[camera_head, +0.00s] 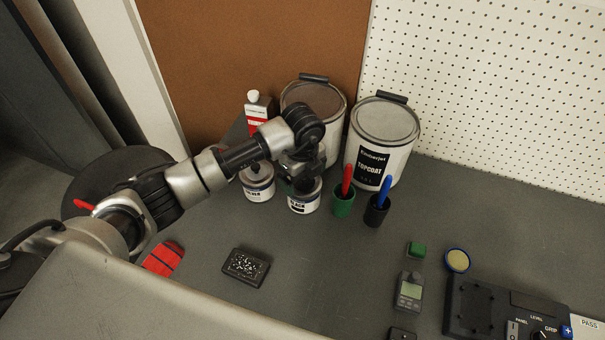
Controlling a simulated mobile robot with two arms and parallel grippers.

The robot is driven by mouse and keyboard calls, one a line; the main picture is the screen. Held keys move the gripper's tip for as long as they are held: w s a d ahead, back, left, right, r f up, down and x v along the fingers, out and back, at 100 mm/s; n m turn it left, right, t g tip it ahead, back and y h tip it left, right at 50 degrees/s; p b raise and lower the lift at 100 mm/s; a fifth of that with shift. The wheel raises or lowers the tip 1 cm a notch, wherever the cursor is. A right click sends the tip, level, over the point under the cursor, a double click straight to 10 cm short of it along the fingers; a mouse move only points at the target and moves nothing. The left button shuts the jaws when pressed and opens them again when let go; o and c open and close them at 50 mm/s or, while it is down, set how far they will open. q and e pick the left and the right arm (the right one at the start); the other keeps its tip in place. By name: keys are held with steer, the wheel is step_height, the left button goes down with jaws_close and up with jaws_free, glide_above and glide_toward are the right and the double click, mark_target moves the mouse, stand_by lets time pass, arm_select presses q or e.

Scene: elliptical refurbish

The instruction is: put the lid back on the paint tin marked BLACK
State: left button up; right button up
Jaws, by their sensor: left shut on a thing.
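Two small paint tins stand side by side on the grey bench. The right one (303,206) has a white label whose dark print is partly legible and looks like BLACK. The left one (258,193) has a label ending in what looks like VER. My left gripper (302,184) points down right over the right tin, shut on what seems to be its lid. The lid and fingertips are mostly hidden by the gripper, so I cannot tell whether the lid touches the rim. My right gripper is not in view.
A large TOPCOAT can (400,150) and another large can (328,95) stand behind. A green cup (343,207) and a black cup (376,215) with coloured handles stand close on the right. A round blue-rimmed disc (457,260) lies at right. The front middle is mostly clear.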

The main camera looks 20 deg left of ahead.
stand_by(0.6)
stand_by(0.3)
arm_select(q)
steer(key=o, duration=0.6)
steer(key=shift+r, duration=0.1)
steer(key=shift+r+p, duration=3)
steer(key=shift+r, duration=0.4)
jaws_close()
